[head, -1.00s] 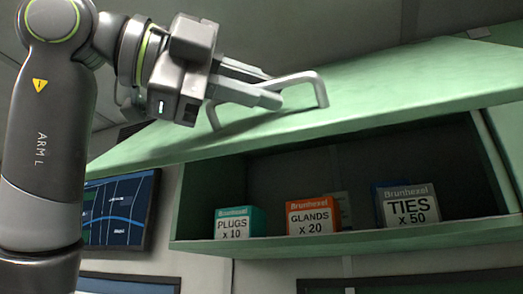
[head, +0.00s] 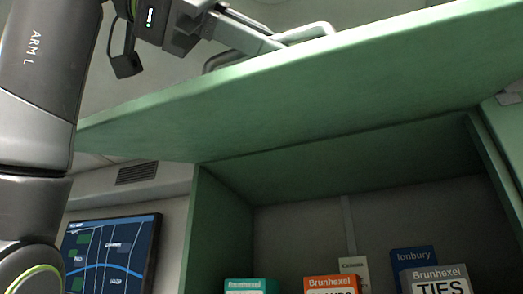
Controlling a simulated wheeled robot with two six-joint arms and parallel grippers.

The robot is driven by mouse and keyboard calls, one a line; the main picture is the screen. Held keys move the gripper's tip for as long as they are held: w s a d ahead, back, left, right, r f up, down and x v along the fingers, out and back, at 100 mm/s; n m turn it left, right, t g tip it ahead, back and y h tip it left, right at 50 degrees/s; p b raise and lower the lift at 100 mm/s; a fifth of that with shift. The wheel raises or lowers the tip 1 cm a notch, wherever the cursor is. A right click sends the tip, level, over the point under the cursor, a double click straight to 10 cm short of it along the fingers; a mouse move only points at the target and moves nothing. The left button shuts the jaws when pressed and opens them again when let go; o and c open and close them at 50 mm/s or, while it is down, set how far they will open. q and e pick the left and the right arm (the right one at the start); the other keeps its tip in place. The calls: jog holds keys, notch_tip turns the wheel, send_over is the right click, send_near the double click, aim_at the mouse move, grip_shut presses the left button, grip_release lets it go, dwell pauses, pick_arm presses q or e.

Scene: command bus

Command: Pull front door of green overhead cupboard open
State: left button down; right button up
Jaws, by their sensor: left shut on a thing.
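The green overhead cupboard's front door (head: 300,105) is swung up, and I see its underside slanting across the view. The cupboard's open inside shows below it, with its green left side wall (head: 217,235). The door's pale bar handle (head: 308,32) shows above the door's edge, partly hidden behind it. My left gripper (head: 268,38) is shut on the handle; its fingertips are partly hidden by the door edge. My right gripper is not in view.
Inside the cupboard stand a teal box (head: 252,286), an orange box (head: 331,285), a grey TIES box (head: 440,280), a blue box (head: 413,262) and a small cream box (head: 354,270). A wall screen (head: 110,255) hangs at left, below a vent (head: 137,173).

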pick_arm(q)
jog(key=shift+w+r, duration=0.1)
jog(key=c, duration=1.6)
grip_release()
jog(key=shift+o, duration=0.6)
jog(key=shift+w, duration=0.2)
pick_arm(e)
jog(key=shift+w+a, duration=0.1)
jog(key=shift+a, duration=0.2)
pick_arm(q)
jog(key=shift+s, duration=0.15)
jog(key=b+v, duration=0.2)
jog(key=v, duration=1.4)
jog(key=shift+a+b, duration=0.25)
jog(key=shift+b, duration=0.05)
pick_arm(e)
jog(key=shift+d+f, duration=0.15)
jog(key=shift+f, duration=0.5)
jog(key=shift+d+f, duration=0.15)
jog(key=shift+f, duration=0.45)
pick_arm(q)
jog(key=shift+s+a+r, duration=0.15)
